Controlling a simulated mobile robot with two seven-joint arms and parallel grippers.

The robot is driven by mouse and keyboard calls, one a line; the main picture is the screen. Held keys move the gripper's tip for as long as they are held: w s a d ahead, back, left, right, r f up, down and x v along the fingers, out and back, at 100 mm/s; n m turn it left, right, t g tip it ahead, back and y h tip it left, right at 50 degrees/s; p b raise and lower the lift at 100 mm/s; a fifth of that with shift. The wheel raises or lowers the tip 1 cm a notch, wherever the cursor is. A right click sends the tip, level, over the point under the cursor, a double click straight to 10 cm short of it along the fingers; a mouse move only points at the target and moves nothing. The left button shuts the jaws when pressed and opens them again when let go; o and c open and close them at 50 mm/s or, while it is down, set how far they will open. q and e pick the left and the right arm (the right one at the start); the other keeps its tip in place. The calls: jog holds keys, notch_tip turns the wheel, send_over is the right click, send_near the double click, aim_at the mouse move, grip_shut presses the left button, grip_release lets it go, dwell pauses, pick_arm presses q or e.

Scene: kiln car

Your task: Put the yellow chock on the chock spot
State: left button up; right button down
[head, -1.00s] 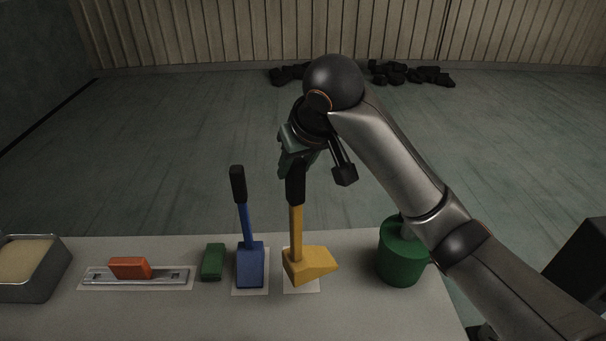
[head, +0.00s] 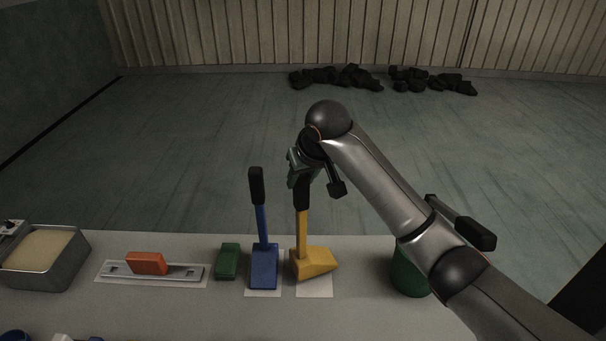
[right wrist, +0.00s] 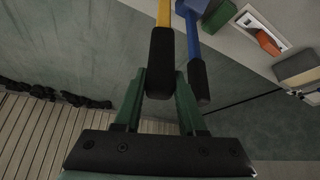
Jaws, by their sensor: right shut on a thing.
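The yellow chock (head: 316,263) is a wedge with an upright yellow shaft and a black grip, over the bench near a pale square patch (head: 315,287). More of the patch shows in front of the wedge than before. I cannot tell how far the wedge is off the patch, or whether that patch is the chock spot. My right gripper (head: 302,182) is shut on the black grip. In the right wrist view, the grip (right wrist: 161,62) stands between the green fingers (right wrist: 160,78). My left gripper is not in view.
A blue chock (head: 264,267) with an upright black-topped handle stands close left of the yellow one. Further left are a green block (head: 228,261), an orange block (head: 147,263) on a slotted plate and a metal tin (head: 72,262). A green cylinder (head: 407,277) is partly behind my right arm.

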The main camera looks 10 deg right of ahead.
jog(key=shift+w+f, duration=0.1)
jog(key=shift+f, duration=0.65)
jog(key=c, duration=0.9)
grip_release()
jog(key=shift+f, duration=0.55)
jog(key=shift+o, duration=1.4)
jog(key=shift+s+r, duration=0.1)
jog(key=shift+s, duration=0.2)
jog(key=shift+o, duration=0.7)
